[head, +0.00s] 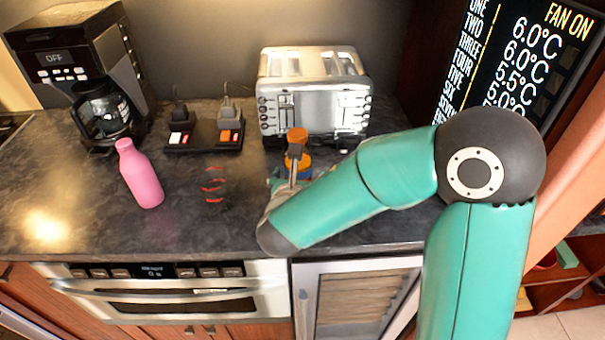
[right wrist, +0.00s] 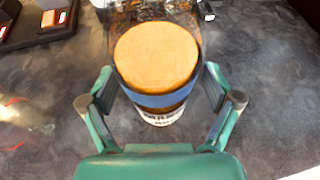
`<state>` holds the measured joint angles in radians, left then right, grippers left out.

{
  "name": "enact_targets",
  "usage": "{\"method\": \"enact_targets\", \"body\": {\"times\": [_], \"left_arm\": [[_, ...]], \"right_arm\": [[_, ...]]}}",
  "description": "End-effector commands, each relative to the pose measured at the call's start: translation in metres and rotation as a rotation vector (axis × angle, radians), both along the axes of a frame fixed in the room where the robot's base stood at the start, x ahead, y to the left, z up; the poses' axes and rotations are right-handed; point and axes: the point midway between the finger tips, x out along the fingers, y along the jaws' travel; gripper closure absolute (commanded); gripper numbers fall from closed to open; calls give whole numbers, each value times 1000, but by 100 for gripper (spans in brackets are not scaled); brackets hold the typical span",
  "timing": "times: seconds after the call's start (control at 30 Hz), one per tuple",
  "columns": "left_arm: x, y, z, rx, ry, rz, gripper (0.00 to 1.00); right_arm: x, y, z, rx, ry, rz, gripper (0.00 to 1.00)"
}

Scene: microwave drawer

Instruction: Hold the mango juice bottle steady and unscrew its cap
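A container with a round orange top (right wrist: 156,55), a blue band below it and a white label stands on the counter. I take it for the mango juice bottle, but its label is not readable. My right gripper (right wrist: 160,95) is open, its two green fingers on either side of the container, with gaps between. In the head view the gripper (head: 290,172) partly hides this spot, where an orange cap (head: 297,135) shows above its grey parts. I cannot tell how the cap sits. My left gripper is not in view.
A pink bottle (head: 140,175) and a clear item with red marks (head: 213,184) stand to the left. A toaster (head: 314,95), a black charging rack (head: 203,142) and a coffee maker (head: 75,55) stand behind. The counter's left front is clear.

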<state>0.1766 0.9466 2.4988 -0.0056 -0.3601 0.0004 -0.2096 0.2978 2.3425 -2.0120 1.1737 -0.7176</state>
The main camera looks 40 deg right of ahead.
Motion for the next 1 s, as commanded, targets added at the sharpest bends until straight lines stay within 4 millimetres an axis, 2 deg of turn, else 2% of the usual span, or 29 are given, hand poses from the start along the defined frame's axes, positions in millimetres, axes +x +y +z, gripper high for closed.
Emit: {"method": "enact_targets", "body": {"times": [0.03, 0.07, 0.4, 0.47, 0.77, 1.0], "left_arm": [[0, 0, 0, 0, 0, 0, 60], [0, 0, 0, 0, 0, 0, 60], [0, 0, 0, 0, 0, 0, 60], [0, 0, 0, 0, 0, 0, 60], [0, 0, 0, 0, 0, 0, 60], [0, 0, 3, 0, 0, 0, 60]], "right_arm": [[0, 0, 0, 0, 0, 0, 22], [0, 0, 0, 0, 0, 0, 27], [0, 0, 0, 0, 0, 0, 84], [0, 0, 0, 0, 0, 0, 92], [0, 0, 3, -1, -2, 0, 92], [1, 1, 20, 0, -7, 0, 92]]}}
